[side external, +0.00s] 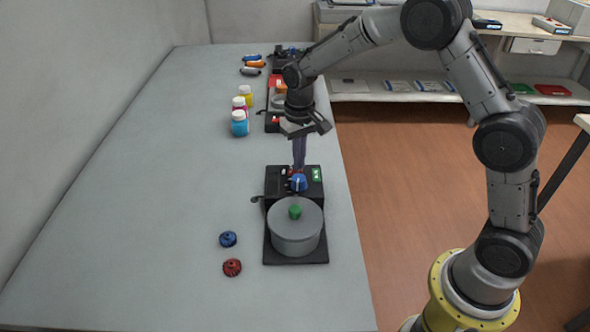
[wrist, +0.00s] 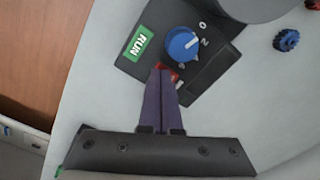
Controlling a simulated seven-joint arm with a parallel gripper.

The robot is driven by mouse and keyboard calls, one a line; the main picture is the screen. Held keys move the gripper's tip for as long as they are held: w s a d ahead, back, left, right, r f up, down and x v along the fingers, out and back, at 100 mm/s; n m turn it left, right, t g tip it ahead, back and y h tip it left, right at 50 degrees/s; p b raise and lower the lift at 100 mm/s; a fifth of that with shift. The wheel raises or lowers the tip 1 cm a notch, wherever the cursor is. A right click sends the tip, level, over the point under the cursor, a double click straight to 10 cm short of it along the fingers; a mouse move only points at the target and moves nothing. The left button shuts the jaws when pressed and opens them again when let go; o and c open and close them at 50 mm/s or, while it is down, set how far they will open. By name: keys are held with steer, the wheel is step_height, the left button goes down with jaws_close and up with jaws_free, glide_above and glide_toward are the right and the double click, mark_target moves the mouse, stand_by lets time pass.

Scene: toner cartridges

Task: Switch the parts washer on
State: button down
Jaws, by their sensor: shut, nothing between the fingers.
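The parts washer is a black unit (side external: 273,250) with a grey round tub (side external: 295,230) and a green lid knob (side external: 295,211). Its control panel carries a blue dial (side external: 299,183) and a green RUN label (side external: 317,174). The wrist view shows the dial (wrist: 183,44) with a white mark among printed numerals, the RUN label (wrist: 139,43) and a red part (wrist: 172,75). My gripper (side external: 299,167) points down over the panel; its purple fingers (wrist: 163,72) are together and empty. Their tips overlap the red part beside the dial and partly hide it; contact is unclear.
A blue knob-like part (side external: 228,239) and a red one (side external: 232,267) lie left of the washer. Several small bottles (side external: 240,123) and another black unit (side external: 272,122) stand farther back. The bench's left side is clear.

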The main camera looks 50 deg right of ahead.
steer(key=shift+f, duration=0.5)
stand_by(0.3)
steer(key=shift+r, duration=3.55)
steer(key=s+r+t, duration=0.4)
steer(key=s+r, duration=0.8)
steer(key=r, duration=0.4)
steer(key=s+f+n, duration=0.1)
steer(key=s+f, duration=0.2)
steer(key=s, duration=0.6)
steer(key=s+f+n+t, duration=0.1)
steer(key=s+f+n, duration=0.1)
steer(key=s, duration=0.6)
steer(key=shift+s+f+t, duration=0.3)
steer(key=shift+s+f, duration=0.05)
steer(key=shift+f, duration=0.15)
